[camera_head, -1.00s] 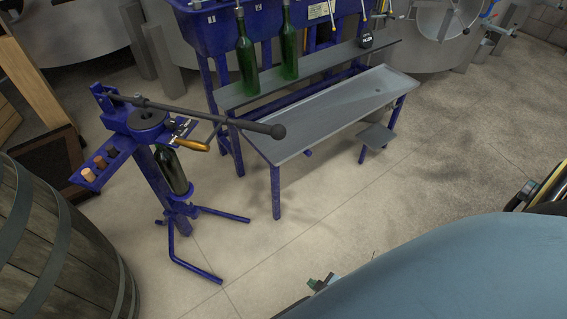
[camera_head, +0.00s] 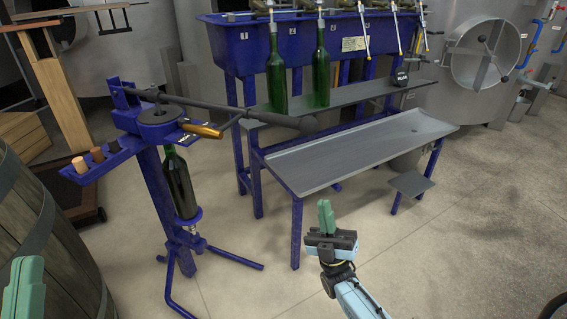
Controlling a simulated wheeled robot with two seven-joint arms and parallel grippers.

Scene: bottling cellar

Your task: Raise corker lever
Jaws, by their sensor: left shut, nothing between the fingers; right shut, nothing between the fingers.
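The blue floor corker (camera_head: 152,175) stands at left on splayed legs. Its dark lever (camera_head: 225,112) runs from the pivot at the corker's top left, sloping slightly down to a round knob at right. A dark green bottle (camera_head: 180,188) stands upright in the corker under the head. My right gripper (camera_head: 326,212) is shut and empty, below and right of the knob, apart from it. My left gripper (camera_head: 27,275) is at the lower left edge, partly cut off, shut and empty, apart from the corker.
A wooden barrel (camera_head: 45,245) stands left of the corker. A blue filling bench (camera_head: 300,48) with green bottles (camera_head: 277,80) on its shelf and a grey tray (camera_head: 360,155) stands behind and right. Corks (camera_head: 80,165) sit in the corker's side holder.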

